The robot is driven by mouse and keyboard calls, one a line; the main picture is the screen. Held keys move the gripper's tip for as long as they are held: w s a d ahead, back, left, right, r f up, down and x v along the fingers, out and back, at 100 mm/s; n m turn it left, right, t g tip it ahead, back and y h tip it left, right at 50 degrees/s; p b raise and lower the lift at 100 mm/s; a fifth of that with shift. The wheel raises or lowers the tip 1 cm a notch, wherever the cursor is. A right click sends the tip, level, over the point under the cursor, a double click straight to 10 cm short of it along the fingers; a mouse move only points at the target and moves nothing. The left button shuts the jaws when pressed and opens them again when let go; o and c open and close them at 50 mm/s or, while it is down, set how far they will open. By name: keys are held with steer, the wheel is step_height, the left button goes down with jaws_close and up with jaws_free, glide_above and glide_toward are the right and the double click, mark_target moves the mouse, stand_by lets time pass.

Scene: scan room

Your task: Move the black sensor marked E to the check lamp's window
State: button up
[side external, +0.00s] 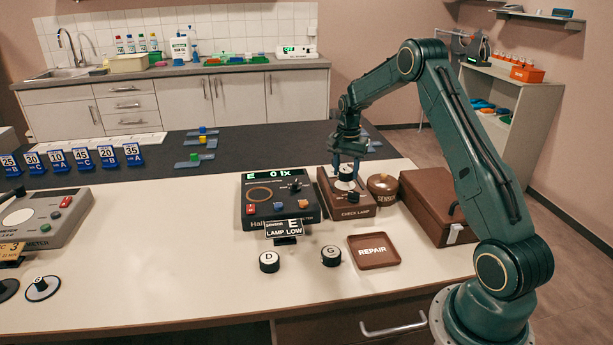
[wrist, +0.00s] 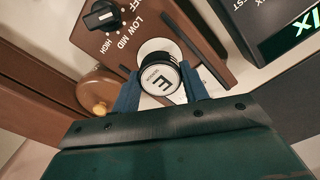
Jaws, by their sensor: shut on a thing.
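The black sensor marked E (wrist: 160,78) has a white top face. It also shows in the side view (side external: 346,172). My gripper (side external: 347,163) is shut on it, with one blue finger on each side; the fingers also show in the wrist view (wrist: 160,92). The brown check lamp (side external: 352,212) is under the gripper. Its pale round window (wrist: 153,47) shows partly behind the sensor, which hides the rest. The sensor is over or close to the window; I cannot tell whether they touch. The lamp's knob (wrist: 102,16) has OFF, LOW, MID and HIGH marks.
The meter (side external: 262,208) left of the lamp reads "E 0 lx"; a sign (side external: 284,231) before it says "LAMP LOW". Sensors D (side external: 269,261) and G (side external: 331,256) and the REPAIR tray (side external: 373,251) stand in front. A brown pot (side external: 382,187) and case (side external: 432,208) are close right.

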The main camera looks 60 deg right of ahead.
mark_target(346, 170)
steer(key=shift+f, duration=1)
steer(key=shift+f, duration=0.15)
steer(key=o, duration=1.1)
step_height(346, 170, up, 11)
steer(key=shift+f, duration=0.1)
steer(key=shift+r, duration=0.8)
